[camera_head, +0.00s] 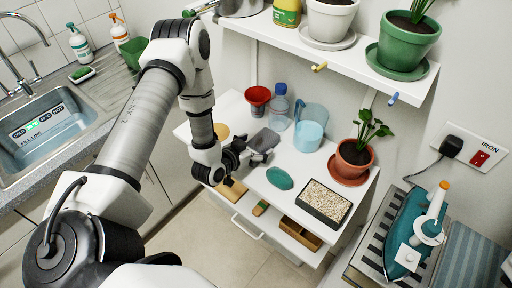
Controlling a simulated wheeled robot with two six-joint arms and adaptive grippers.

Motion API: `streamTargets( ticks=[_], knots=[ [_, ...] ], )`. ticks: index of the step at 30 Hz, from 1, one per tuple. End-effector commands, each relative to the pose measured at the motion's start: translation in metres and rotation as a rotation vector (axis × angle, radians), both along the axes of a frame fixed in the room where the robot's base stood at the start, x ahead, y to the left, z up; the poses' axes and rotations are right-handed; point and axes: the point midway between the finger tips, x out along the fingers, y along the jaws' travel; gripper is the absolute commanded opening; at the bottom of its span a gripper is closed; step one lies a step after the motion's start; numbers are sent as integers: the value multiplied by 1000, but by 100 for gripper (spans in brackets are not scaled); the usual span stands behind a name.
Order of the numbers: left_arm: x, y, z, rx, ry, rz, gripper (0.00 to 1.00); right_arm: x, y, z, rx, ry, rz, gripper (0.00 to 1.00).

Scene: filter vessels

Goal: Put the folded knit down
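My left gripper (252,152) is over the left part of the white worktop, pointing right. A dark grey, flat, rounded piece (265,139), which may be the folded knit, is right at its fingertips. The gripper's own dark parts overlap it, so I cannot tell whether the fingers are closed on it or only beside it. I also cannot tell whether it rests on the worktop (232,107) or is held above it. My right gripper is not in view.
A red funnel (257,97), a blue bottle (279,112), a blue jug (309,134) and a potted plant (354,153) stand behind. A teal oval piece (280,178) and a gravel tray (323,203) lie in front. An iron (411,235) is at right. An upper shelf (330,58) overhangs.

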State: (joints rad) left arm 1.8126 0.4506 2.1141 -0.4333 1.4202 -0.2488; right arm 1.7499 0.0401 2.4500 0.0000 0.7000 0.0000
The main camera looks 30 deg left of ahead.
Motion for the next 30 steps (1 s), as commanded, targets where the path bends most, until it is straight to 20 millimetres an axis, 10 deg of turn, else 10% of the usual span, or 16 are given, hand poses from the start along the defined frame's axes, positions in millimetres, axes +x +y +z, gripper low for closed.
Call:
streamTargets(
  ticks=[3, 17, 30],
  knots=[
    [0, 0, 0, 0, 0, 0, 43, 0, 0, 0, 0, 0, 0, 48],
    [0, 0, 7, 0, 0, 1, 37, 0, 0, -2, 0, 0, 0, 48],
    [0, 0, 106, -4, -8, 2, 37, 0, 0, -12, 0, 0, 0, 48]
  ],
)
